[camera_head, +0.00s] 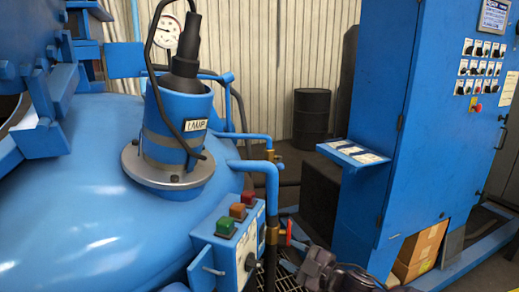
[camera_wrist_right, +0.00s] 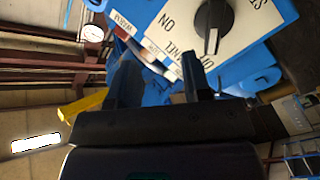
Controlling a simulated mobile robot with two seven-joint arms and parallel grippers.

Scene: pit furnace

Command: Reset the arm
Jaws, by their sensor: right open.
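My right gripper (camera_wrist_right: 160,78) is open, its two dark fingers apart with nothing seen between them. In the head view the dark right gripper (camera_head: 312,264) shows at the bottom, to the right of the blue control box (camera_head: 228,252). The box carries a black rotary knob (camera_head: 250,262) and green, orange and red buttons on its top. In the wrist view the knob (camera_wrist_right: 212,28) sits on a white plate lettered ON and OFF, beyond the fingertips; whether they touch the box cannot be told. My left gripper is not in view.
A large blue furnace vessel (camera_head: 95,215) with a lamp housing (camera_head: 178,120) fills the left. A tall blue cabinet (camera_head: 430,150) with a small shelf (camera_head: 352,153) stands at right. A black barrel (camera_head: 311,113) stands behind. Blue pipes run beside the box.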

